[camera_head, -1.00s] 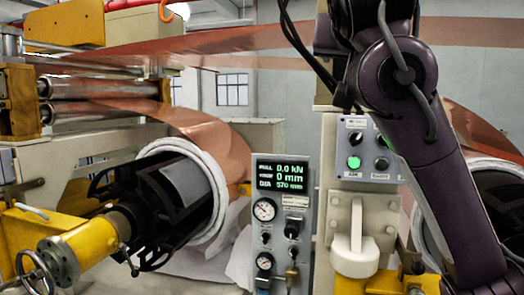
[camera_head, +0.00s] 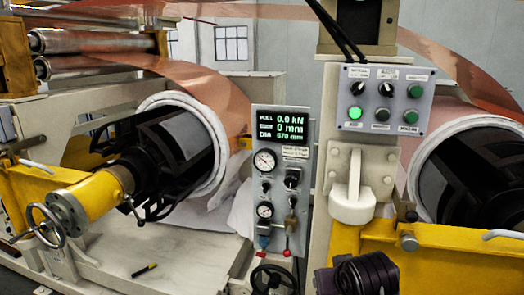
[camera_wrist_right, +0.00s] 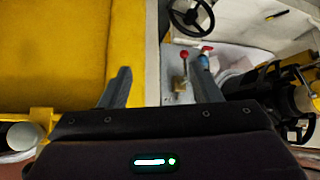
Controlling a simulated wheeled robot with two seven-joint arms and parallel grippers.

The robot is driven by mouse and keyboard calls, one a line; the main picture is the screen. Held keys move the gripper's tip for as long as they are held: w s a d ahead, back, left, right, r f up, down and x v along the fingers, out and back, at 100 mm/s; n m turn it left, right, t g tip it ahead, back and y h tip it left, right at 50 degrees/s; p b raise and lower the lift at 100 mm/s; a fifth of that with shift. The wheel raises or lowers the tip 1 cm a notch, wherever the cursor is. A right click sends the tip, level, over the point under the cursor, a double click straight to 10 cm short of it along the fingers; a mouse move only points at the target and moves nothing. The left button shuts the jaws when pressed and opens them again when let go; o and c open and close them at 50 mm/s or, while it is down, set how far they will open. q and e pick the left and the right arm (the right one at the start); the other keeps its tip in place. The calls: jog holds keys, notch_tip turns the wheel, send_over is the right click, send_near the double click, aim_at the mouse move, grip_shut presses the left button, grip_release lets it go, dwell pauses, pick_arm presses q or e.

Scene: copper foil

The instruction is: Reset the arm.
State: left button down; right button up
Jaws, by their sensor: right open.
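My right gripper (camera_wrist_right: 160,88) shows in the right wrist view with its two grey fingers spread wide and nothing between them. Behind the fingers are a yellow machine part (camera_wrist_right: 60,60) on the left and a pale panel with a red-knobbed lever (camera_wrist_right: 184,55). In the head view only a dark purple piece of my arm shows at the bottom, right of centre. The gripper's fingers do not show there. My left gripper is in neither view.
A gauge panel (camera_head: 279,185) with a lit display stands at the centre. A button box (camera_head: 384,101) with a green lamp is to its right. Copper foil rolls (camera_head: 196,85) flank them. A handwheel (camera_head: 40,225) projects at lower left. A dark marker-like object (camera_head: 144,270) lies on the pale base.

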jog(key=s+d+f+n+g, duration=0.1)
jog(key=s+d+f+g, duration=0.1)
jog(key=s+f, duration=0.75)
jog(key=s+d+f+g, duration=0.25)
jog(key=s+f, duration=0.35)
jog(key=s, duration=0.6)
notch_tip(320, 180, down, 28)
jog(key=s+f+g, duration=0.1)
jog(key=s+g, duration=0.1)
jog(key=s+d+f, duration=0.3)
jog(key=s+f, duration=1.6)
jog(key=s, duration=0.1)
jog(key=shift+n+g, duration=0.3)
jog(key=shift+g, duration=0.05)
